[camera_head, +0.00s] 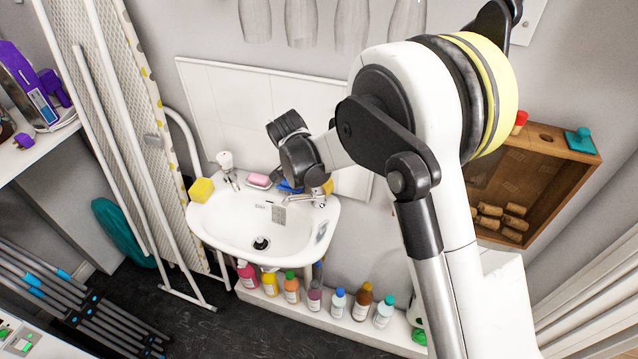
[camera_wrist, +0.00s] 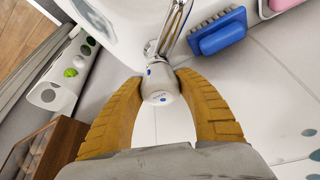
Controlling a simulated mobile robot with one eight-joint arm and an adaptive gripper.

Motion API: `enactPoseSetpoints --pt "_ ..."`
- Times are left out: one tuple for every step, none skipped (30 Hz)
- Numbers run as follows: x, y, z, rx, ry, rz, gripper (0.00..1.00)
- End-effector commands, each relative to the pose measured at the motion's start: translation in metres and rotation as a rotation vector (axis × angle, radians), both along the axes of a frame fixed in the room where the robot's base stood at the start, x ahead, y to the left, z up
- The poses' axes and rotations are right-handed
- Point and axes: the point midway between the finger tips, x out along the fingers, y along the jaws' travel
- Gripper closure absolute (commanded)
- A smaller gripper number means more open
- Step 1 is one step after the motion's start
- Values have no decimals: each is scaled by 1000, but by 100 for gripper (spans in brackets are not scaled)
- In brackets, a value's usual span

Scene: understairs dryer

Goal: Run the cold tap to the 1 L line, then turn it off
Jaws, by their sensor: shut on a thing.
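The cold tap (camera_wrist: 160,88) has a pale rounded head with blue dots and a chrome body. My gripper (camera_wrist: 163,88) is shut on this head, with one tan ridged finger on each side of it. In the head view my gripper (camera_head: 326,188) is at the right back corner of the white basin (camera_head: 215,222), and my wrist partly hides the tap. A second tap (camera_head: 228,168) stands at the left back corner. The basin's dark drain (camera_head: 261,243) shows. I cannot make out a measuring jug, a 1 L line or running water.
A yellow sponge (camera_head: 201,190), pink soap (camera_head: 259,180) and a blue brush (camera_wrist: 218,33) lie along the basin's back rim. Several bottles (camera_head: 291,287) stand below. A wooden box (camera_head: 545,185) hangs at the right; an ironing board (camera_head: 130,110) leans at the left.

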Motion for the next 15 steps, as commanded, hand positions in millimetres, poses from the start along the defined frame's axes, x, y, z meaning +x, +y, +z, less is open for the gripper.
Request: enactPoseSetpoints --pt "0 0 0 0 0 1 91" --pt "0 0 0 0 0 3 91" --pt "0 0 0 0 0 8 91" --pt "0 0 0 0 0 12 91" --pt "0 0 0 0 0 17 91" --pt "0 0 0 0 0 27 91" --pt "0 0 0 1 -1 36 91" --pt "0 0 0 1 0 48 91" --pt "0 0 0 0 0 64 91" --pt "0 0 0 1 0 79 91" --pt "0 0 0 -1 -1 96 91" --pt "0 0 0 0 -1 121 91" --pt "0 0 0 0 -1 142 91" --pt "0 -1 0 1 -1 163 91" --pt "0 -1 0 1 0 194 91"
